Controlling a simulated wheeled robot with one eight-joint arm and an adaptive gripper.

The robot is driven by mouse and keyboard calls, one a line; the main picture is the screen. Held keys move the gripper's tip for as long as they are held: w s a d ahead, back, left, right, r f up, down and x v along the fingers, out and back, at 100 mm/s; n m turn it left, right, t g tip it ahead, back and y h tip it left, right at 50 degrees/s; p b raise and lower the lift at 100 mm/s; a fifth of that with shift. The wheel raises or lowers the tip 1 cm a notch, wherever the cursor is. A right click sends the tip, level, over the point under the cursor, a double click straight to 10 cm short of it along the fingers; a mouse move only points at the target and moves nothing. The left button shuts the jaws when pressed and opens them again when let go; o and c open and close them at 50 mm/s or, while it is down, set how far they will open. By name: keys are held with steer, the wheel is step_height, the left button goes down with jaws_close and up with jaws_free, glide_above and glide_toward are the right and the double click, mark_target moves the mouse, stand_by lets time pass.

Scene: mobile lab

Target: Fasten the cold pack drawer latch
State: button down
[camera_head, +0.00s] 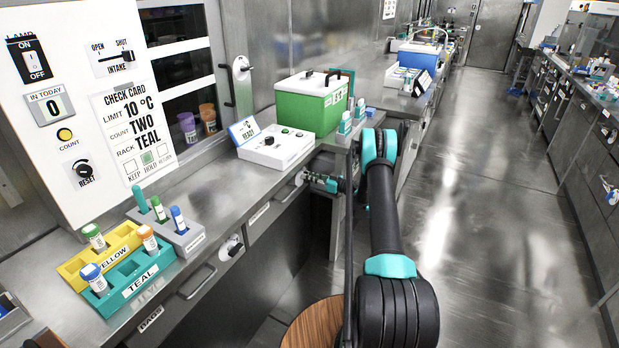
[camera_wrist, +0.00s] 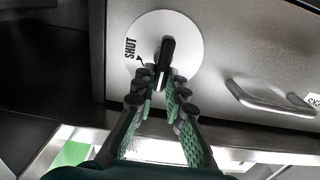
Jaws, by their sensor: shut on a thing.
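In the wrist view, the drawer latch is a white round plate (camera_wrist: 185,28) with a black lever (camera_wrist: 167,52) across its middle. The word SHUT and a small arrow are printed at the plate's left edge. The lever stands nearly upright in this view, its lower end between my fingertips, and does not line up with the arrow. My gripper (camera_wrist: 160,82) is shut on the lever. The grey metal drawer front (camera_wrist: 235,50) carries a bar handle (camera_wrist: 268,100) to the right. In the head view, my gripper (camera_head: 335,184) is at the counter front below the green box; the latch is hidden there.
The green box (camera_head: 305,108) and a white button unit (camera_head: 275,148) stand on the counter above my gripper. Yellow (camera_head: 72,268) and teal (camera_head: 128,300) tube racks stand nearer. A round wooden stool top (camera_head: 312,325) is low beside my arm. The aisle floor at right is clear.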

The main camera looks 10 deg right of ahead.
steer(key=m, duration=0.5)
steer(key=shift+w+d+f+m, duration=0.1)
steer(key=shift+w+d+m, duration=0.2)
steer(key=shift+w+m, duration=0.1)
steer(key=m, duration=0.5)
steer(key=shift+w+d+f, duration=0.2)
steer(key=shift+f, duration=0.1)
steer(key=shift+w+d+f+m, duration=0.1)
steer(key=shift+f+m, duration=0.05)
steer(key=shift+m, duration=1.05)
steer(key=shift+a+f+m, duration=0.1)
steer(key=shift+f+m, duration=0.1)
steer(key=shift+m, duration=1)
steer(key=shift+w+d+f+m, duration=0.1)
steer(key=shift+f+m, duration=0.05)
steer(key=shift+m, duration=1.05)
steer(key=c, duration=1.6)
jaws_free()
steer(key=shift+o, duration=0.2)
